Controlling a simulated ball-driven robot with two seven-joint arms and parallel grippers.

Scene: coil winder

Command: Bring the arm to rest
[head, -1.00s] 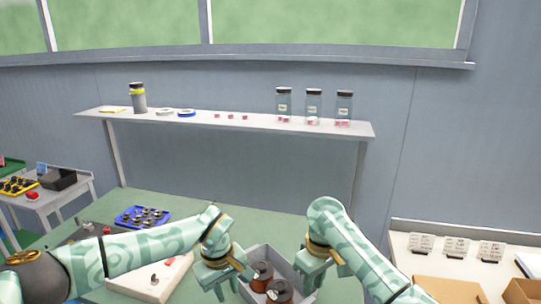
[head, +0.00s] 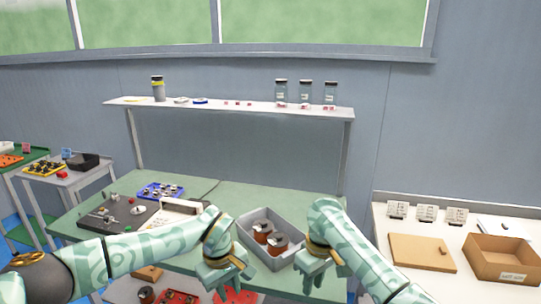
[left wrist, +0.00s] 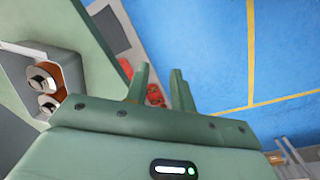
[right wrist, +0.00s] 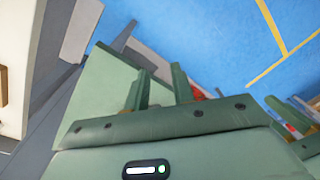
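My left arm, patterned in pale green, reaches in from the left in the head view. Its gripper (head: 222,284) hangs downward in front of the bench's near edge. In the left wrist view the two fingers (left wrist: 160,82) stand apart with nothing between them. My right gripper (head: 314,278) hangs at about the same height, to the right. In the right wrist view its fingers (right wrist: 160,84) are also apart and empty. A grey bin (head: 288,258) with two copper-coloured spools (head: 262,232) stands on the green bench (head: 213,189), behind and between the grippers.
A dark fixture board (head: 100,222) and a blue tray (head: 150,190) are on the bench's left. A white side table (head: 385,225) with a cardboard box (head: 490,268) stands at right. Red parts (head: 180,297) lie low, below the left arm. Blue floor (left wrist: 210,50) is open nearby.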

